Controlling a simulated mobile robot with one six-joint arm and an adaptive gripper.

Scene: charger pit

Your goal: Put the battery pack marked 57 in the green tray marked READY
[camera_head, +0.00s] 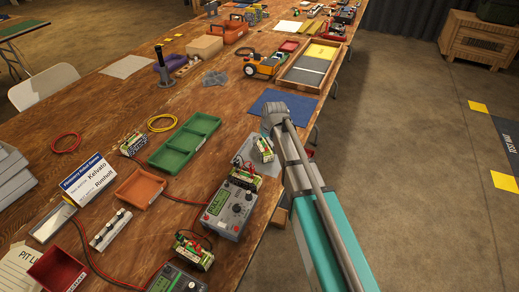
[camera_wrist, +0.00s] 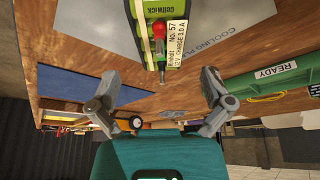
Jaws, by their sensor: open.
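In the head view this looks to be the pack (camera_head: 264,148) beside my arm. My gripper (camera_wrist: 160,74) is open and empty, its fingers spread apart on either side below the pack's end. The green tray (camera_wrist: 270,85) marked READY is at the right of the wrist view. In the head view the green tray (camera_head: 204,124) has empty compartments, left of the pack.
Two chargers (camera_head: 232,210) with packs and red leads stand at the near side. Another pack (camera_head: 133,143) lies left of the green tray. An orange tray (camera_head: 138,189) and a blue mat (camera_head: 265,101) are nearby. The table's right edge runs under my arm.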

